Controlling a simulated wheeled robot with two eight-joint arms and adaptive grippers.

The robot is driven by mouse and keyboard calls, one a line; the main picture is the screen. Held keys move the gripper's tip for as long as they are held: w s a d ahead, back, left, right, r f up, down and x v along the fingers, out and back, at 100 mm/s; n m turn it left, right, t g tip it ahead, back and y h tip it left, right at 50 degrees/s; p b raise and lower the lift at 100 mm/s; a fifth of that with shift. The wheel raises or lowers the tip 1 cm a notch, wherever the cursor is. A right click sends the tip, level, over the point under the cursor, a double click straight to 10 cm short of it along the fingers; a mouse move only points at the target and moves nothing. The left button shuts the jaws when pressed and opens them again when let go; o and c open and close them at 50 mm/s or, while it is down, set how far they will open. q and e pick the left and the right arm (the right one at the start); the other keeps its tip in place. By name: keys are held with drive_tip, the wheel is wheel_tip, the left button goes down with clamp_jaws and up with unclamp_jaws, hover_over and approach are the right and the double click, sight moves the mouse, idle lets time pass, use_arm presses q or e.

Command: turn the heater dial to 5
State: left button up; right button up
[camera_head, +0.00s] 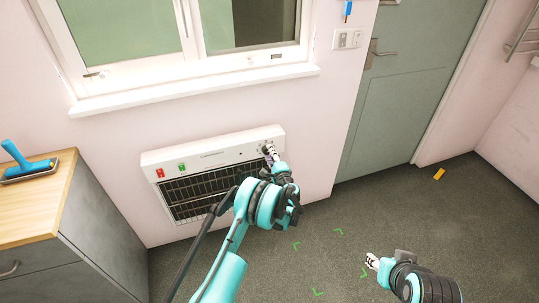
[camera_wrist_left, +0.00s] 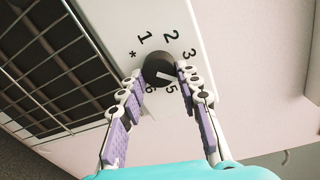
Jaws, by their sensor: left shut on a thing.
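The white wall heater (camera_head: 222,145) hangs under the window, with a dark grille and the control at its right end. In the left wrist view its dark round dial (camera_wrist_left: 156,66) is ringed by a star and numbers; 1, 2, 3, 5 and 6 show, and the 4 is hidden. A pale pointer mark on the dial points toward the side between 3 and 5. My left gripper (camera_head: 268,151) is shut on the dial, its fingertips (camera_wrist_left: 160,76) on either side of it. My right gripper (camera_head: 373,262) is apart from the heater, low over the floor; its jaw state is unclear.
A wooden-topped cabinet (camera_head: 35,202) with a blue roller (camera_head: 22,160) in a tray stands at the left. A grey door (camera_head: 405,100) is at the right. Red and green items (camera_head: 182,167) sit on the heater's left. An orange block (camera_head: 439,174) lies on the open carpet.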

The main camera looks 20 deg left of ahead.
use_arm(q)
drive_tip(key=shift+f+m+y, duration=0.15)
drive_tip(key=shift+m+y, duration=0.25)
drive_tip(key=shift+m, duration=3.9)
drive_tip(key=o, duration=1.2)
drive_tip(key=shift+c, duration=0.2)
drive_tip(key=shift+s+d, duration=0.1)
drive_tip(key=v, duration=1.1)
drive_tip(key=shift+s+d, duration=0.2)
drive_tip(key=shift+s, duration=0.05)
